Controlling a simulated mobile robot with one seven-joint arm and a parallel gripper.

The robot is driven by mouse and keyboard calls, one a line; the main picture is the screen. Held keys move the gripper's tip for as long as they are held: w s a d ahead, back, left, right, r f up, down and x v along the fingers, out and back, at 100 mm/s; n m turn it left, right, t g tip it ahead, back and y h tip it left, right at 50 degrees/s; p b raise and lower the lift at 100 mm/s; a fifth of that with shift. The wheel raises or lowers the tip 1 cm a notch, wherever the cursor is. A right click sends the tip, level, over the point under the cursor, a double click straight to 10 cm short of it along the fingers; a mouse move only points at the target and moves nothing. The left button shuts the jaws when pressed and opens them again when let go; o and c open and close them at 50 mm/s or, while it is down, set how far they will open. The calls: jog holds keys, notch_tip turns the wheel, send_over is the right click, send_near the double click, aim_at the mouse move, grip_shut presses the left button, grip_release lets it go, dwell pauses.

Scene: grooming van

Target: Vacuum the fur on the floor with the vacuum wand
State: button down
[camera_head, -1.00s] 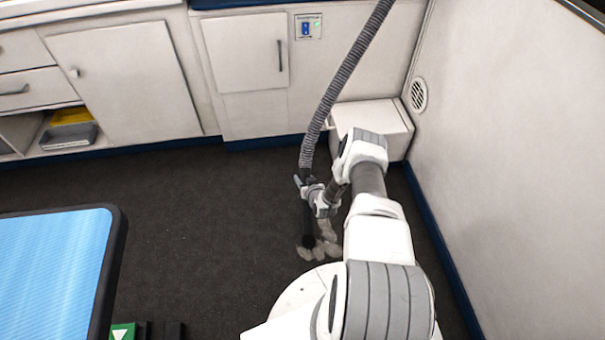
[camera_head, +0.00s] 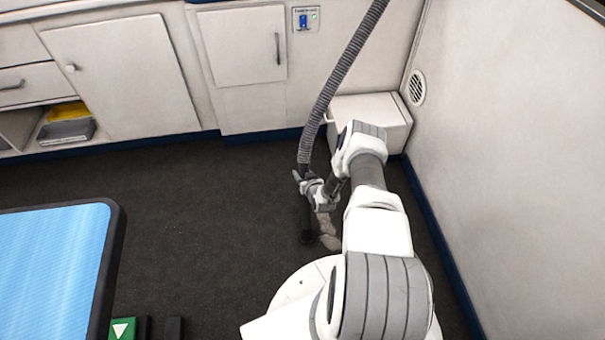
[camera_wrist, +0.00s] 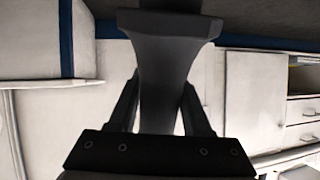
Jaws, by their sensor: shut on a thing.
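The vacuum wand (camera_head: 306,222) is dark and stands nearly upright, its lower end at the floor. A grey ribbed hose (camera_head: 330,90) runs up from its top. My gripper (camera_head: 303,180) is shut on the wand's upper part. In the wrist view the dark wand (camera_wrist: 165,70) sits between my gripper's two fingers (camera_wrist: 158,105). Pale grey-brown fur (camera_head: 328,238) lies on the dark floor just right of the wand's lower end. Part of the fur may be hidden by my arm.
A blue-topped table (camera_head: 55,260) stands at the left, with a green pedal (camera_head: 122,328) by it. White cabinets (camera_head: 120,75) line the back, and a white box (camera_head: 375,112) stands in the corner. A wall (camera_head: 500,140) closes the right. Dark floor (camera_head: 200,210) is clear between.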

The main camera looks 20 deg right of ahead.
jog(key=s+d, duration=0.2)
jog(key=d, duration=0.6)
jog(key=shift+s, duration=0.2)
dwell(0.4)
jog(key=shift+d+r, duration=0.1)
dwell(0.9)
jog(key=w+d, duration=0.2)
jog(key=w, duration=0.5)
dwell(0.3)
jog(key=shift+w, duration=0.1)
dwell(0.8)
